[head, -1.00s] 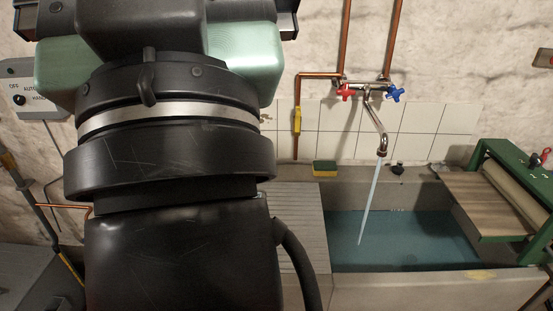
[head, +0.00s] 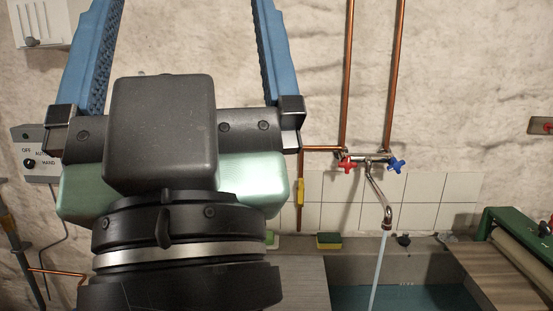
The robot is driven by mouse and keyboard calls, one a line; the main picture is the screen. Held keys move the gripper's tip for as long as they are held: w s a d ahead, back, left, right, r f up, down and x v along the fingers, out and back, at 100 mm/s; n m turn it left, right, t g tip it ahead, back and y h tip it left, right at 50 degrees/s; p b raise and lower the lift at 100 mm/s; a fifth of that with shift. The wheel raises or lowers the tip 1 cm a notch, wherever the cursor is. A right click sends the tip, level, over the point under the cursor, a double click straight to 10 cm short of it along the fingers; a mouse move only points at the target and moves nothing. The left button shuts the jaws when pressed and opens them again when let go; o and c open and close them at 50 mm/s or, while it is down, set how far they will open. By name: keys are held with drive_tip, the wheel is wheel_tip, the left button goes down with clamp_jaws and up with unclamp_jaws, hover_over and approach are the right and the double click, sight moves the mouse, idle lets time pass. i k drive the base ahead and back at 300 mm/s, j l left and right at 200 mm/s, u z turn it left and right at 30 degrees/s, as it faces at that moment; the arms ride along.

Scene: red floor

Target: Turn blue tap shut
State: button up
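The blue tap (head: 396,165) is a small cross-shaped handle on the right end of the wall mixer. A red tap (head: 347,164) sits on its left end. A chrome spout (head: 378,195) curves down between them, and a stream of water (head: 378,268) runs from it into the sink. My gripper (head: 190,12) is large in the left half of the head view, pointing up, with its blue fingers wide apart and nothing visible between them. The fingertips are cut off by the top edge. The gripper is left of the taps and apart from them.
Copper pipes (head: 395,80) rise up the wall above the taps. Below are a stone sink (head: 420,262) holding water, a yellow-green sponge (head: 329,240) and a black plug (head: 403,241). A green-framed roller device (head: 497,225) stands at the right. A switch box (head: 36,154) hangs at left.

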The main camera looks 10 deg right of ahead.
sight(395, 165)
drive_tip(key=z, duration=0.5)
drive_tip(key=i+z, duration=0.25)
drive_tip(key=i, duration=0.3)
drive_tip(key=i+j+z, duration=0.2)
drive_tip(key=i, duration=0.4)
drive_tip(key=i+j+z, duration=0.1)
drive_tip(key=i+z, duration=0.15)
drive_tip(key=i, duration=0.3)
